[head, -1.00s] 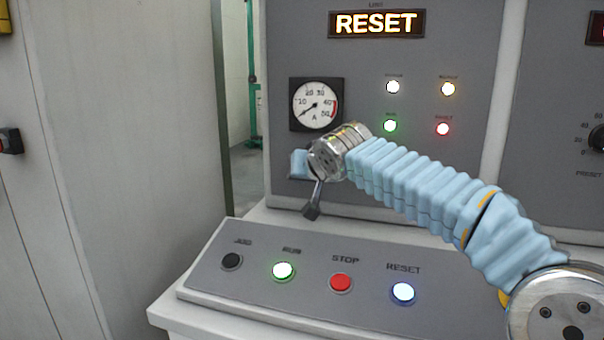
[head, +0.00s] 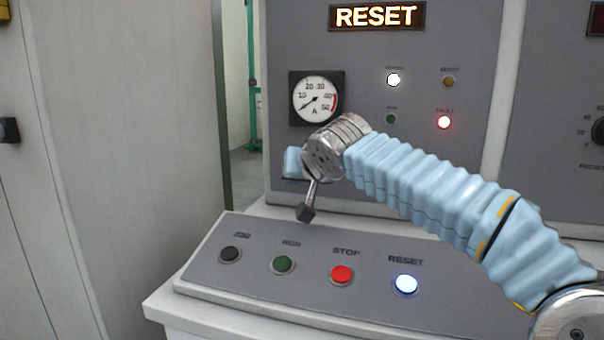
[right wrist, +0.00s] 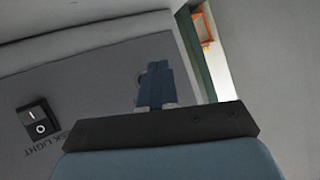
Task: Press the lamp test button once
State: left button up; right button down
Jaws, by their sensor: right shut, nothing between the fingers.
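No button labelled lamp test is readable in either view. In the right wrist view, the blue fingers of my right gripper (right wrist: 155,84) are shut and empty in front of a grey panel. A small round edge (right wrist: 139,80) shows just behind them, mostly hidden, and I cannot tell whether they touch it. My left gripper is not in view.
The console has a black JOG button (head: 231,254), green RUN (head: 283,264), red STOP (head: 342,274) and lit RESET (head: 405,284). A RESET sign (head: 377,16) glows above. A rocker switch (right wrist: 38,121) sits left of my fingers in the wrist view.

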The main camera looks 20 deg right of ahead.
jog(key=shift+s+a+b, duration=0.3)
jog(key=shift+s+a, duration=0.15)
jog(key=shift+s, duration=0.2)
jog(key=shift+s+a+b, duration=0.3)
jog(key=shift+s+a, duration=0.1)
jog(key=shift+s, duration=0.25)
